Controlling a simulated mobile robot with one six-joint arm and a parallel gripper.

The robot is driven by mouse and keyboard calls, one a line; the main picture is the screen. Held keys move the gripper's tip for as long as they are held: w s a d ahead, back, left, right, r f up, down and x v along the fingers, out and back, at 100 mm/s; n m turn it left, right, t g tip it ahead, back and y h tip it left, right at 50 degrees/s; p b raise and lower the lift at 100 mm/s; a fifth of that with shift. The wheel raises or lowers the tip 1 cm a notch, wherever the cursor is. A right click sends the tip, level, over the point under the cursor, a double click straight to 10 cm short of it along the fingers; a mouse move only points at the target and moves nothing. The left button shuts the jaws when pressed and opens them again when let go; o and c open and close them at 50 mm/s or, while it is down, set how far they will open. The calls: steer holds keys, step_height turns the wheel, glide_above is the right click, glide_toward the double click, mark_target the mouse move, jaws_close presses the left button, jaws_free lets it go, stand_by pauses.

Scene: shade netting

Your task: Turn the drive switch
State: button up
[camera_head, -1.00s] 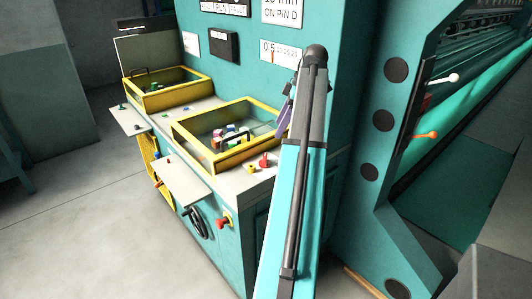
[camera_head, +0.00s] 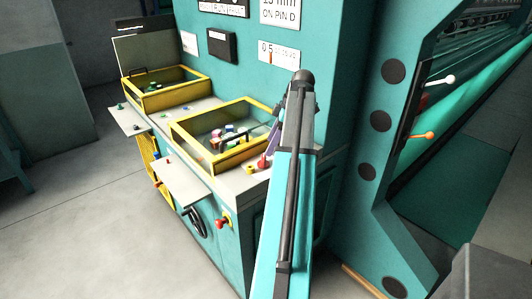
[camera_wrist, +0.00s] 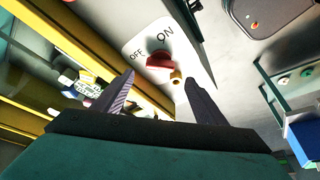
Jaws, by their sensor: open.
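A red rotary switch (camera_wrist: 160,60) with a yellowish tip sits on a white plate (camera_wrist: 140,45) marked OFF and ON, in the wrist view. In the head view, a red knob (camera_head: 263,162) stands on the grey ledge beside the near yellow-framed box. My gripper (camera_wrist: 159,77) is open, its two dark fingers pointing toward the switch, one on each side of it in the picture. The fingers hold nothing. Whether they touch the switch cannot be told. In the head view my arm hides most of the gripper; a purple finger (camera_head: 273,142) shows just above the red knob.
The near yellow-framed box (camera_head: 226,165), with a clear cover and small coloured parts inside, borders the ledge on the left. Another yellow-framed box (camera_head: 160,100) stands farther back. A red knob on yellow (camera_head: 222,223) and a black handwheel (camera_head: 197,222) stick out from the cabinet front.

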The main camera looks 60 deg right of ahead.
mark_target(263, 158)
steer(key=shift+p+x, duration=0.8)
steer(key=shift+x, duration=2.4)
steer(key=c, duration=1.1)
